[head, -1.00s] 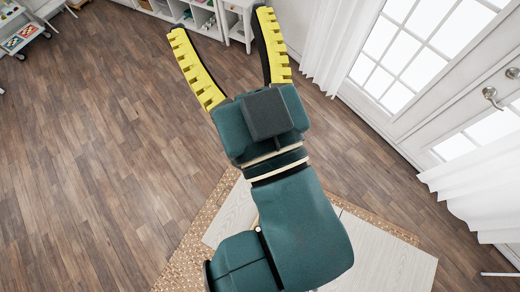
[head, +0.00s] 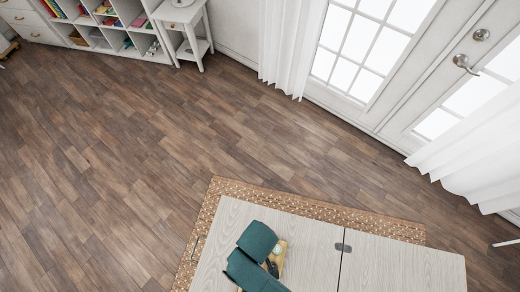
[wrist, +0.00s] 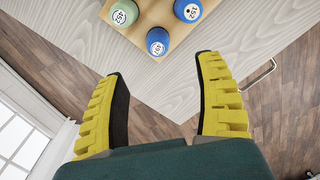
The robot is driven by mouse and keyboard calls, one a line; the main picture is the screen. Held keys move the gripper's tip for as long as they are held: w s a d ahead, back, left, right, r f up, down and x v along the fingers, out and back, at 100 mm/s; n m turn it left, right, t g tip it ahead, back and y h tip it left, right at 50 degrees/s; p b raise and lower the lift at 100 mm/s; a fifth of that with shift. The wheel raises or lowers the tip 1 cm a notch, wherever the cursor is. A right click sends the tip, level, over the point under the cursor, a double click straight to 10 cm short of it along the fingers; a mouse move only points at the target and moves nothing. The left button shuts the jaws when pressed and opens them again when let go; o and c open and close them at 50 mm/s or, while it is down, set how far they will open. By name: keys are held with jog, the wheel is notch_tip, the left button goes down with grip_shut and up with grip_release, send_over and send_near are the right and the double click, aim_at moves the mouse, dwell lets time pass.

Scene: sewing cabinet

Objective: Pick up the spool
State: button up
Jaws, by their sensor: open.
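Three thread spools with white numbered labels stand on a wooden board (wrist: 137,35) at the top of the wrist view. One is a green spool (wrist: 124,13) at left, one a blue spool (wrist: 157,42) nearest me, and one a blue spool (wrist: 188,10) at right. The green and right spools are cut by the picture edge. My gripper (wrist: 163,72) is open and empty, its yellow fingers wide apart. The near blue spool appears beyond the gap between the fingertips. In the head view my gripper is hidden, and my arm covers much of the board (head: 281,262).
The board lies on the pale wooden cabinet top (head: 310,242), which has a seam with a dark hinge (head: 343,247). A woven rug (head: 232,188) lies under it. White shelves (head: 125,25) and a small side table (head: 188,28) stand far off. Open floor lies between.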

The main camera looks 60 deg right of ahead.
jog(key=f+b, duration=0.1)
jog(key=f, duration=1)
jog(key=shift+d+b, duration=0.2)
jog(key=shift+b, duration=0.2)
jog(key=c, duration=1)
